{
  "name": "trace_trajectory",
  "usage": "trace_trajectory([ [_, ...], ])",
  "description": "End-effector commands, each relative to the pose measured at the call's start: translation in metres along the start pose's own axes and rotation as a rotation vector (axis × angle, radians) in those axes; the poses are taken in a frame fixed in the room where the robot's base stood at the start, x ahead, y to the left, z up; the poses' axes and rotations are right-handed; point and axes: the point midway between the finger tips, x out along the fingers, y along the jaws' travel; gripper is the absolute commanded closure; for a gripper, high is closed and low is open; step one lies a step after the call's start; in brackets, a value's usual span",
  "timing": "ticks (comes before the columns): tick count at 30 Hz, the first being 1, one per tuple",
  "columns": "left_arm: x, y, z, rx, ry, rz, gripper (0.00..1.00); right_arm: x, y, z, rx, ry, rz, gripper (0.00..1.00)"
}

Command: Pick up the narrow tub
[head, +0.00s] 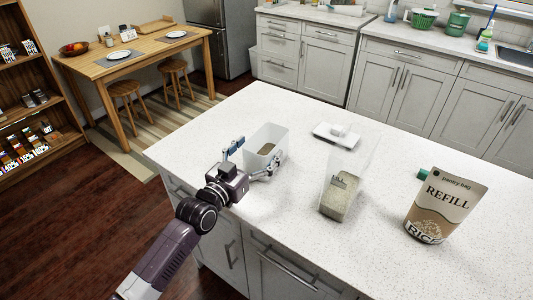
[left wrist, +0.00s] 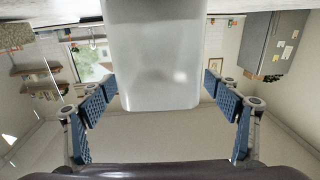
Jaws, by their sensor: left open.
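A pale, see-through open tub (head: 278,137) with brown contents stands on the white counter, and a clear tub (head: 342,205) with pale grain and a dark label stands to its right. Which one is the narrow tub is not plain from their looks. My left gripper (head: 252,159) is open at the near side of the tub with brown contents, its fingers spread toward either side. In the left wrist view a pale tub (left wrist: 155,60) fills the top middle, between the open fingers of the left gripper (left wrist: 160,87), with gaps on both sides. My right gripper is not in view.
A low white object (head: 337,136) lies toward the back. The counter's front right is clear.

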Motion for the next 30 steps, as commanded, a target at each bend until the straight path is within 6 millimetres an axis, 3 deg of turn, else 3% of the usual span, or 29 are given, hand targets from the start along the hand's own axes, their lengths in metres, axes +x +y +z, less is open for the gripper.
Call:
trace_trajectory([
  [9,0.038,0.001,-0.001,0.0,0.0,0.001,0.18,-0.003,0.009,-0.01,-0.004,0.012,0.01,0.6],
  [19,0.041,0.0,-0.001,0.001,0.001,0.0,0.19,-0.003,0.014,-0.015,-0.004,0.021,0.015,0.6],
  [30,0.041,0.0,0.0,0.0,0.0,0.0,0.6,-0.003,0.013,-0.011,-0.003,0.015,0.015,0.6],
])
